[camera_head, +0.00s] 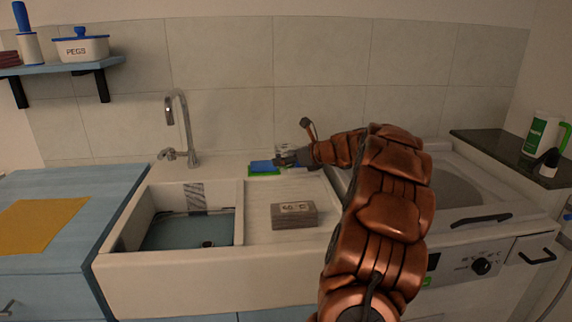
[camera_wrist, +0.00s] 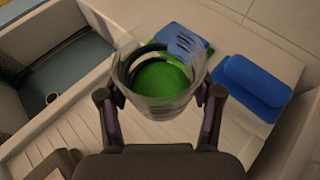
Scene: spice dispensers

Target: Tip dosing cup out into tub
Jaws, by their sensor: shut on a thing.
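My gripper (camera_wrist: 160,94) is shut on the dosing cup (camera_wrist: 150,106), a clear round cup held between the two fingers. Green shows inside its outline; I cannot tell whether it is all liquid or partly the green thing behind. In the head view my gripper (camera_head: 285,160) is at the back of the white counter, right of the sink, and the cup is hard to make out. The tub (camera_head: 180,236), dark teal, appears to sit in the sink basin at left; it also shows in the wrist view (camera_wrist: 62,72), left of the cup.
Blue and green cleaning pads (camera_head: 262,168) lie by my gripper; a blue one (camera_wrist: 256,80) is right of the cup. A grey-brown block (camera_head: 294,215) stands on the ribbed drainer (camera_head: 260,234). The tap (camera_head: 183,125) rises behind the sink. The sink has raised walls (camera_head: 240,215).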

